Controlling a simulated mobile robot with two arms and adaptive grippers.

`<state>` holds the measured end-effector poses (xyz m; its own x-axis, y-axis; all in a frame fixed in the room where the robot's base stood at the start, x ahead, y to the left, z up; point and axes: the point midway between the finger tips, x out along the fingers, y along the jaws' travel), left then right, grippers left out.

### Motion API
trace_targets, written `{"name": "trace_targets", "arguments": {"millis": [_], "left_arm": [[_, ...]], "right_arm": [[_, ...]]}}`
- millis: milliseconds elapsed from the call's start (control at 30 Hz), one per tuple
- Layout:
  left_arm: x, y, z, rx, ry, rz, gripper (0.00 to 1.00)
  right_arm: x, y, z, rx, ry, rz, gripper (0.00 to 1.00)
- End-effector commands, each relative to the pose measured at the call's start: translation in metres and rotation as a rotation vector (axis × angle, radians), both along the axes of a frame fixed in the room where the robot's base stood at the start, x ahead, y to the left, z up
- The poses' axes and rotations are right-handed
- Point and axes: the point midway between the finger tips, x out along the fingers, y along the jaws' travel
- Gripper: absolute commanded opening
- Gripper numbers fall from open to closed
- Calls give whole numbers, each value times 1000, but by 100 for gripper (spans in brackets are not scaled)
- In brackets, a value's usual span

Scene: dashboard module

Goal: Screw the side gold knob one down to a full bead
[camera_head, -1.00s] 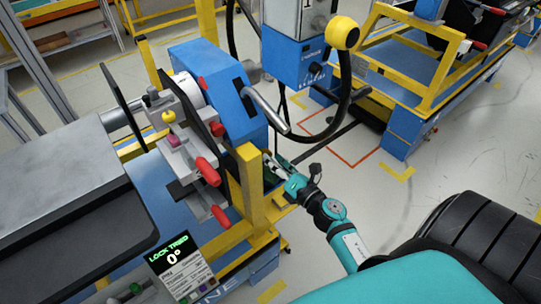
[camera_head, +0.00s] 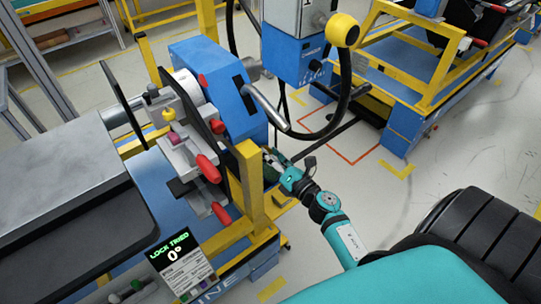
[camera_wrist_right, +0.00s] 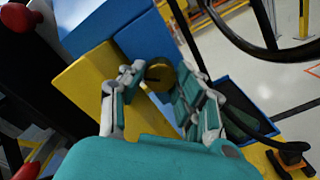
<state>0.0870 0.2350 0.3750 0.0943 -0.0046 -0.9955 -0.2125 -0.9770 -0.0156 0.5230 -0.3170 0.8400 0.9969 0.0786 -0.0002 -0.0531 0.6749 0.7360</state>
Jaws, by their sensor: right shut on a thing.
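The gold knob (camera_wrist_right: 160,73) is round and sits at the blue and yellow side of the module, seen in the right wrist view. In the head view, my right gripper (camera_head: 272,160) reaches in from the lower right behind the yellow post, and the knob is hidden there. A display card (camera_head: 174,262) at the front reads "LOCK TRIED" and 0°. My left gripper is not in view.
The yellow post (camera_head: 254,190) stands close beside my right gripper. The blue housing (camera_head: 222,90) and a black hose (camera_head: 340,115) are above it. Red-handled clamps (camera_head: 208,168) are to its left. Open floor (camera_head: 400,215) lies to the right.

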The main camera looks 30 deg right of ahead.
Motion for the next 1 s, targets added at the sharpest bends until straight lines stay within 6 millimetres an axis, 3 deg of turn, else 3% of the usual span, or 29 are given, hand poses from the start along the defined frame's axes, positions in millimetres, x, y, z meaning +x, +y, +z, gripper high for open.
{"name": "trace_targets", "arguments": {"millis": [1000], "left_arm": [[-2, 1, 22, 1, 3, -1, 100]], "right_arm": [[0, -1, 0, 560, 45, -2, 0]]}}
